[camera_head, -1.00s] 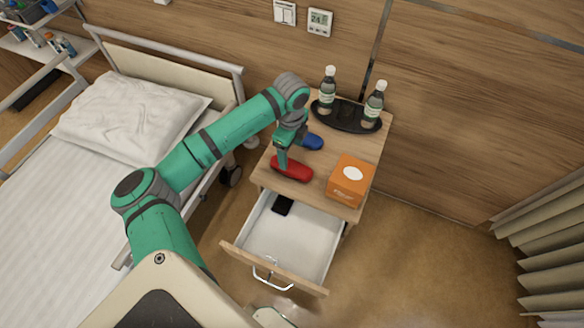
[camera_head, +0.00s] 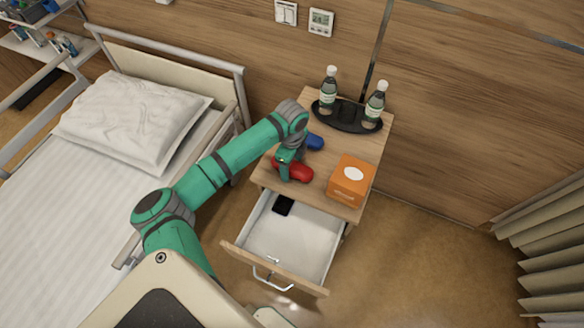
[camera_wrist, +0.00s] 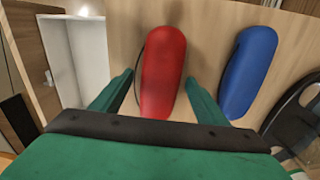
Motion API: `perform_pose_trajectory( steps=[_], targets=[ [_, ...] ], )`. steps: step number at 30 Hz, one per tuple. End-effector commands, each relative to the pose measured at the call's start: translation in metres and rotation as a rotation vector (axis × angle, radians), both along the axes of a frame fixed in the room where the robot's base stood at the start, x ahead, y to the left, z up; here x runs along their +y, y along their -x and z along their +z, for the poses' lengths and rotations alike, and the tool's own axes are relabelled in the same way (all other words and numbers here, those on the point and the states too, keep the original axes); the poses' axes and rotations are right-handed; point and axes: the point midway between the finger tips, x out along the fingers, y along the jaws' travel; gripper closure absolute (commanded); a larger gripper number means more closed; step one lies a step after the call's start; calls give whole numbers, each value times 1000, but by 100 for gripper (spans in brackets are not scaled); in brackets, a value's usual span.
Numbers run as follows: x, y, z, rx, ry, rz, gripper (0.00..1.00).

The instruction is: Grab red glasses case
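The red glasses case (camera_head: 296,171) lies on top of the bedside cabinet, near its front left edge. My gripper (camera_head: 288,170) is low over the cabinet top at the red case. In the wrist view the red case (camera_wrist: 164,72) lies between the two spread fingers of my gripper (camera_wrist: 160,92). The left finger is a little apart from the case, and the right finger is close to its other side. Whether the right finger touches it is not clear. My gripper partly hides the red case in the head view.
A blue glasses case (camera_wrist: 249,73) lies beside the red one. An orange tissue box (camera_head: 350,182) stands at the right. A black tray (camera_head: 347,116) with two bottles is at the back. The open drawer (camera_head: 290,235) below holds a small black object (camera_head: 283,205).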

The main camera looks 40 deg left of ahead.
Motion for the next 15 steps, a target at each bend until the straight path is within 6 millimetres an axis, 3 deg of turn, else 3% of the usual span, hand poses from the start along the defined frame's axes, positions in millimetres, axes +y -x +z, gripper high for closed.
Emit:
perform_pose_trajectory(
  steps=[1,5,15],
  targets=[
    [0,0,0,0,0,0,46],
    [0,0,0,0,0,1,74],
    [2,0,3,-1,0,2,75]
  ],
)
